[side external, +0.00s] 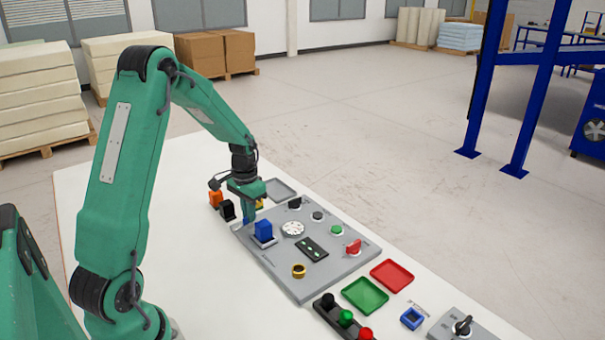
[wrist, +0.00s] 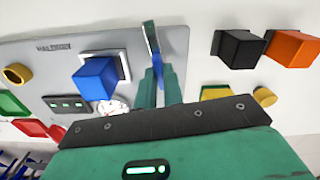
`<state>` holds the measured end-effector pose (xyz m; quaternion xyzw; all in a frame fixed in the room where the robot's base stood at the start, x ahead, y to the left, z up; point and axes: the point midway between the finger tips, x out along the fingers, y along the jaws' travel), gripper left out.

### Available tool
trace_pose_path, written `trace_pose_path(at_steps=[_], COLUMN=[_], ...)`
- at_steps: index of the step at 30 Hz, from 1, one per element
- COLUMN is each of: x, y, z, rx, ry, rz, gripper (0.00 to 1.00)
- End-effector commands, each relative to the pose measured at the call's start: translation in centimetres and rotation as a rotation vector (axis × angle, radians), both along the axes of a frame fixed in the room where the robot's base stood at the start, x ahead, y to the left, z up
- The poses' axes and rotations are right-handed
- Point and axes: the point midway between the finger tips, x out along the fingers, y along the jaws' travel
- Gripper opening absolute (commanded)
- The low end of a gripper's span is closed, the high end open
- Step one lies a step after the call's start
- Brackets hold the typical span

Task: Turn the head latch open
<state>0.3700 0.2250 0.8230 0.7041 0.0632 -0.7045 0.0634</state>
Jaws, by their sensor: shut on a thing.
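A narrow blue lever (wrist: 152,42), which looks like the head latch, stands at the edge of the grey panel (wrist: 55,72) in the wrist view. My gripper (wrist: 158,74) has its two green fingers on the lever's lower part and is shut on it. In the side external view my gripper (side external: 248,212) points down at the panel's far left corner, and only a bit of the blue lever (side external: 246,222) shows below it. The lever's exact angle and its pivot are hard to make out.
A blue block (side external: 263,229) sits in a pale square frame close to my fingers. The panel also has a white dial (side external: 292,228), a red knob (side external: 353,246) and a gold ring (side external: 299,271). Black (side external: 227,210) and orange (side external: 216,198) blocks stand just left of my gripper.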

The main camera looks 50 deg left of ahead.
Motion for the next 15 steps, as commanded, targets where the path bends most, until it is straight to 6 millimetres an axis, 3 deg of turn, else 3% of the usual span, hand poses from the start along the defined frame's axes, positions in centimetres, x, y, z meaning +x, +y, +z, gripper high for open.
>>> trace_pose_path(at_steps=[15], x=[0.04], y=[0.03], z=[0.15], rx=[0.001], ry=[-0.002], rz=[-0.193], gripper=[0.00])
